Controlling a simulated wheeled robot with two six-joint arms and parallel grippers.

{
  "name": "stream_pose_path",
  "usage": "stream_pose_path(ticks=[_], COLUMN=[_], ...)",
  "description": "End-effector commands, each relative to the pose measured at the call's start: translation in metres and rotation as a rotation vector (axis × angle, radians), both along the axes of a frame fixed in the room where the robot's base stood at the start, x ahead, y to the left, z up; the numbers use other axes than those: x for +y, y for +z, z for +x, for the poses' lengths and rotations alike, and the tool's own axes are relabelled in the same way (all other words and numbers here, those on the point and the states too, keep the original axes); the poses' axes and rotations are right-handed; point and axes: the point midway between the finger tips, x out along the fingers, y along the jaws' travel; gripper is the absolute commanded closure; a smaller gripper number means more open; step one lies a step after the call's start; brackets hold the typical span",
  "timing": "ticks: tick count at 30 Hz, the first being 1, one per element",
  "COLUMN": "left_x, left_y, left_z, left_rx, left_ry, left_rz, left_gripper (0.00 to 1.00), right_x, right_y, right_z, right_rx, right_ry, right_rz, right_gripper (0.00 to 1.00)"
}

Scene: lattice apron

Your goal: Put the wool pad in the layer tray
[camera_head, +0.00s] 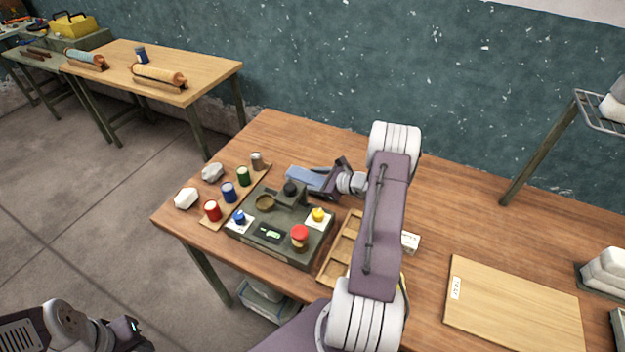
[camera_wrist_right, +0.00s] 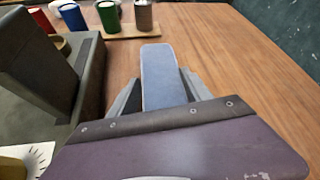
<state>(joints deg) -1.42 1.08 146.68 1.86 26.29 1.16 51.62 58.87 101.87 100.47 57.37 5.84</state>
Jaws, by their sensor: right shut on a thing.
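My right gripper (camera_head: 328,184) is shut on a flat blue pad (camera_head: 303,178), which looks to be the wool pad. It holds the pad above the table behind the dark green device. In the right wrist view the pad (camera_wrist_right: 158,77) sticks out lengthwise from between the two fingers (camera_wrist_right: 160,95). A shallow wooden tray with compartments (camera_head: 336,262) lies right of the device, partly hidden by my right arm. I cannot tell whether it is the layer tray. Part of my left arm shows at the lower left; its fingers are out of view.
A flat board (camera_head: 515,305) lies at right. Table behind my arm is clear.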

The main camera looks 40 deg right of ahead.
Motion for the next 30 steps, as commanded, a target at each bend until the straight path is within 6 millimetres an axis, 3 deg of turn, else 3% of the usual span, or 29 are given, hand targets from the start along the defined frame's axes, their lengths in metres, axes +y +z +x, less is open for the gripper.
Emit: stream_pose_path(ticks=[11, 12, 14, 25, 30], left_x=[0.000, 0.000, 0.000, 0.000, 0.000], left_y=[-0.005, -0.003, -0.003, 0.002, -0.005], left_z=[0.000, 0.000, 0.000, 0.000, 0.000], left_rx=[0.000, 0.000, 0.000, 0.000, 0.000], left_ry=[0.000, 0.000, 0.000, 0.000, 0.000], left_rz=[0.000, 0.000, 0.000, 0.000, 0.000], left_gripper=[0.64, 0.64, 0.64, 0.64, 0.64], right_x=[0.000, -0.001, 0.000, -0.001, -0.013], right_y=[-0.007, -0.005, -0.005, 0.000, 0.015], right_z=[0.000, 0.000, 0.000, -0.001, -0.033], right_rx=[-0.002, -0.002, -0.002, -0.002, -0.003], right_ry=[0.000, 0.000, 0.000, -0.001, -0.007], right_rz=[-0.001, -0.001, -0.001, -0.001, -0.003], right_gripper=[0.82, 0.35, 0.20, 0.20, 0.20])
